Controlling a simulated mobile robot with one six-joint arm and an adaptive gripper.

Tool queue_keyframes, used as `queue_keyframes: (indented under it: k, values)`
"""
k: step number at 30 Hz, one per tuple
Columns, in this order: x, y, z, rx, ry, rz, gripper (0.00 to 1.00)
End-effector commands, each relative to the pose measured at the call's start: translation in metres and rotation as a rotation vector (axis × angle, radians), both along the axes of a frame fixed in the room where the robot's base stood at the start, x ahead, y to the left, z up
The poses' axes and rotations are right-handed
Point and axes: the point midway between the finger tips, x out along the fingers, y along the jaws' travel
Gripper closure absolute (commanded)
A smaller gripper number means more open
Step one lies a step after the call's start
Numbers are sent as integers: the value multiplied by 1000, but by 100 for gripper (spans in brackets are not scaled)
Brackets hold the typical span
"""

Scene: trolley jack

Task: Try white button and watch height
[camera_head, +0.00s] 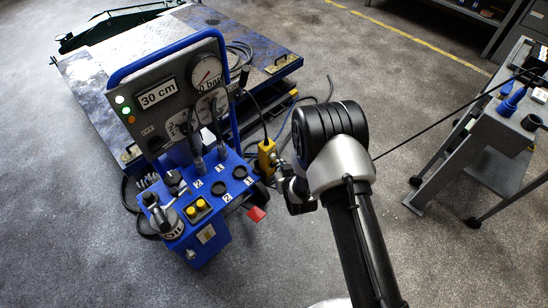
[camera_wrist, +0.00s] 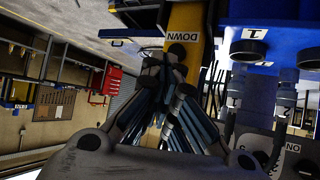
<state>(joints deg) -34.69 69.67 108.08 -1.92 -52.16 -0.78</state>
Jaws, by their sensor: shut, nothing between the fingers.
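A yellow hand pendant (camera_head: 266,160) hangs at the right side of the blue cart. In the wrist view the pendant (camera_wrist: 186,22) carries a label reading DOWN, upside down. I cannot make out a white button on it; my fingers cover part of it. My gripper (camera_head: 280,167) is shut and empty, with its tips close to the pendant; I cannot tell whether they touch. In the wrist view the gripper's tips (camera_wrist: 164,66) sit just below the label. The height display (camera_head: 158,94) on the cart's panel reads 30 cm. The pressure gauge (camera_head: 206,73) above reads about 0 bar.
The blue cart (camera_head: 210,245) bears levers, numbered sockets and a box with yellow buttons (camera_head: 196,207). A low lift platform (camera_head: 100,75) lies behind it, with cables on the floor. A grey trolley (camera_head: 480,150) stands at right. Floor between is mostly clear.

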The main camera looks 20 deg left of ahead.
Motion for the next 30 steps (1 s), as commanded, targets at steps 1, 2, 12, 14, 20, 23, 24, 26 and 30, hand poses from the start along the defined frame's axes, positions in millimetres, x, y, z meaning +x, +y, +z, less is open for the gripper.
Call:
queue_keyframes:
  k: [1, 2, 12, 14, 20, 23, 24, 26, 30]
  values:
    - [0, -1, 0, -1, 1, 0, 100]
    - [-1, -2, 0, -1, 0, -1, 100]
    - [-13, -33, -1, -2, 3, -4, 100]
    - [-15, -38, 0, -2, 2, -2, 100]
    - [-19, -47, 0, 0, 1, -1, 100]
    - [-19, -47, 0, 0, 0, -1, 100]
    - [-19, -47, 0, 0, 0, -1, 100]
    - [-19, -47, 0, 0, 1, -1, 100]
    - [-19, -46, 0, -1, 1, 0, 100]
